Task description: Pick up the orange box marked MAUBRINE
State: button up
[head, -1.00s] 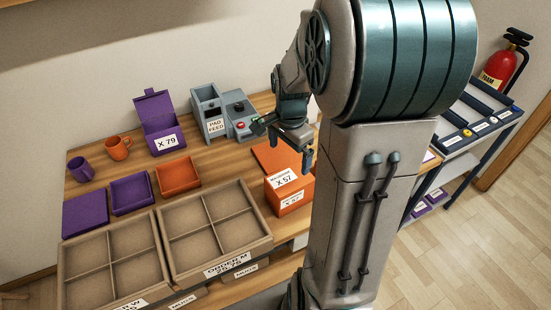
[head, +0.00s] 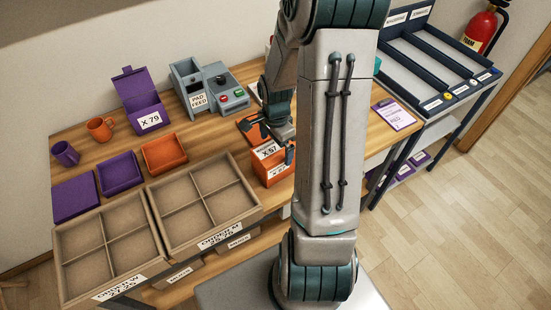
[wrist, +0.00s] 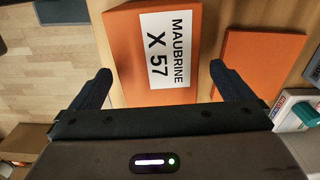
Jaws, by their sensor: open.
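The orange box marked MAUBRINE X 57 (wrist: 124,52) fills the upper middle of the wrist view, its white label facing the camera. In the head view the box (head: 272,175) stands at the table's front edge, right of the divided trays, partly covered by my gripper and arm. My gripper (wrist: 163,75) is open, with one dark finger at each side of the box in the wrist view. I cannot tell whether the fingers touch it. In the head view my gripper (head: 275,143) is over the box.
A flat orange panel (wrist: 262,65) lies beside the box. A grey pad feed machine (head: 196,98) stands behind. A divided tray (head: 232,205) is close on the left. A purple box marked X 79 (head: 140,100), an orange mug (head: 100,130) and a purple mug (head: 65,154) stand farther left.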

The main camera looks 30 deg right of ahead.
jog(key=shift+s+a+f+p, duration=0.15)
jog(key=shift+f+p, duration=0.15)
jog(key=shift+f, duration=1.8)
jog(key=shift+c, duration=0.3)
jog(key=c, duration=1)
jog(key=shift+c, duration=0.6)
jog(key=shift+r, duration=0.15)
